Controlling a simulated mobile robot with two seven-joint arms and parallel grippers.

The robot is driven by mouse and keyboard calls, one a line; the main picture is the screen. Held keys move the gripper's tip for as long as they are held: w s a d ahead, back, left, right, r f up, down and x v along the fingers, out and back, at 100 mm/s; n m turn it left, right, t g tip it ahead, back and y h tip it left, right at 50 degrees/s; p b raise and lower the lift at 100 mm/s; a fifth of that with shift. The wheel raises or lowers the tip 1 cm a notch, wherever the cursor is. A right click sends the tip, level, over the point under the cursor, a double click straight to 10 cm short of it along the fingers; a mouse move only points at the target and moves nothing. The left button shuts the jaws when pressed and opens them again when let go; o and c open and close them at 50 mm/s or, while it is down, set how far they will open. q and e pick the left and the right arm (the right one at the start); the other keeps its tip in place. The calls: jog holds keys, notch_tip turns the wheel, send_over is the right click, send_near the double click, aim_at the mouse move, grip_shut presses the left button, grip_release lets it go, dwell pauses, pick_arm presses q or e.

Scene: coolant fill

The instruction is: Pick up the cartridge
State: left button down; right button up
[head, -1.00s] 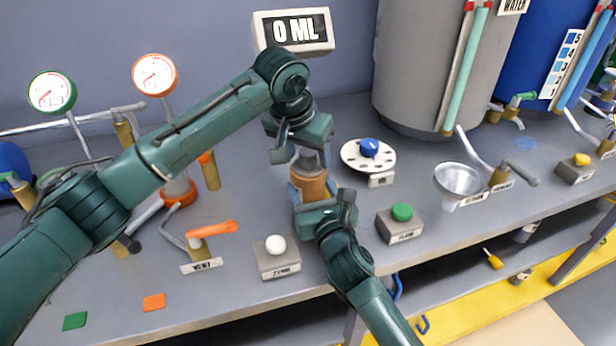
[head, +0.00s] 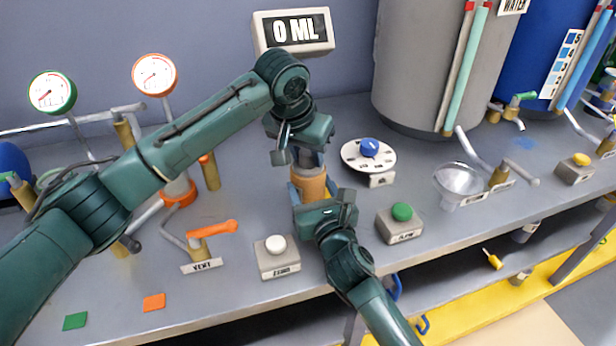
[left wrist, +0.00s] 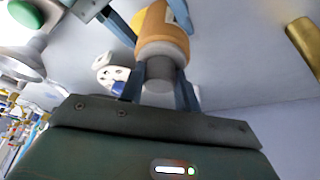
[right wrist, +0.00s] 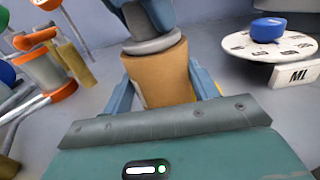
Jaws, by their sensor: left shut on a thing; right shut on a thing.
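The cartridge (head: 309,184) is an orange-tan cylinder with a grey collar and a narrower grey neck. It is upright above the bench, left of the dial. My left gripper (head: 298,158) comes from above and is shut on the grey neck; the left wrist view shows the neck (left wrist: 160,72) between its fingers. My right gripper (head: 313,193) comes from the front and is shut on the orange body, which fills the space between its fingers in the right wrist view (right wrist: 160,80). The cartridge's underside is hidden in the head view.
A blue-knobbed dial (head: 368,156) stands close on the right. A white-button box (head: 277,256) and a green-button box (head: 401,223) stand in front. An orange-handled vent valve (head: 212,229) and an orange-based gauge post (head: 178,192) stand left. A grey tank (head: 415,70) is behind right.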

pick_arm(q)
jog(key=shift+r, duration=0.15)
notch_tip(320, 180, up, 10)
dwell(0.6)
pick_arm(e)
jog(key=o, duration=1.1)
